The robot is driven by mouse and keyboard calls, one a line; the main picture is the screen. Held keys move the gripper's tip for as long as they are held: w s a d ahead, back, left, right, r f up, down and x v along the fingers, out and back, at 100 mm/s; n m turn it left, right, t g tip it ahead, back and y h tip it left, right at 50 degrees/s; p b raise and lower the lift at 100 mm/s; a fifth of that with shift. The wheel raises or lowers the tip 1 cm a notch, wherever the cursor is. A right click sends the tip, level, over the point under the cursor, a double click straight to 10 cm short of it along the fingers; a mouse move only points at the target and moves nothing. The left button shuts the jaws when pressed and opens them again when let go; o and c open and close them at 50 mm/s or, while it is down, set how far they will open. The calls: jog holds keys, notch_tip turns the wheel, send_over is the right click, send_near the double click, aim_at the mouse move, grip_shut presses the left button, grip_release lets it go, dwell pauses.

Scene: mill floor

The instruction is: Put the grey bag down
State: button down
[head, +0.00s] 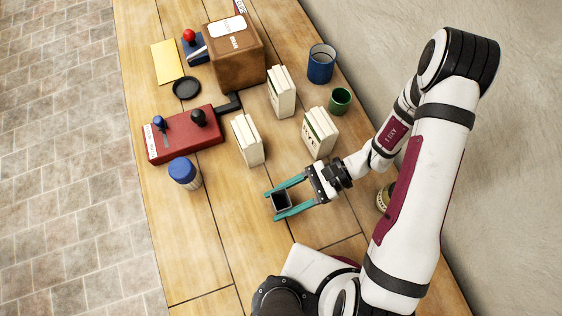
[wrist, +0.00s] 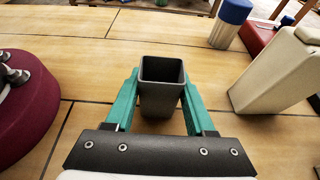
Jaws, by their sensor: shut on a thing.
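My gripper (head: 284,198) is shut on a dark grey, square, open-topped container (head: 282,201), with one teal finger on each side. It looks more like a stiff box than a bag, and I see no other grey bag. In the wrist view the grey container (wrist: 161,98) stands upright between the fingertips (wrist: 161,92), and its inside looks empty. I cannot tell whether its base touches the wooden table (head: 222,262) or hangs just above it.
Several cream bags or cartons (head: 247,140) stand beyond my gripper. A blue-lidded jar (head: 184,173) stands to the left, near a red machine (head: 185,135). Blue (head: 321,64) and green (head: 340,101) cups are at the back right. Table left and in front is clear.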

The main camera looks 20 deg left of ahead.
notch_tip(320, 180, up, 10)
jog(key=shift+f, duration=0.1)
jog(key=w+a+r+m+t+y, duration=0.2)
jog(key=w+r+m+t+y, duration=0.2)
jog(key=w+r+m+t, duration=0.95)
jog(key=w+r+m+t+h, duration=0.2)
jog(key=w+r+m+t, duration=0.1)
jog(key=r, duration=1)
jog(key=w+r+m+t+h, duration=0.2)
jog(key=w+r+t+h, duration=0.15)
jog(key=r, duration=0.85)
jog(key=s+a, duration=0.4)
jog(key=shift+s+a+r+y, duration=0.25)
jog(key=shift+a+r+y, duration=0.1)
jog(key=shift+a+r, duration=0.05)
jog(key=shift+m, duration=0.25)
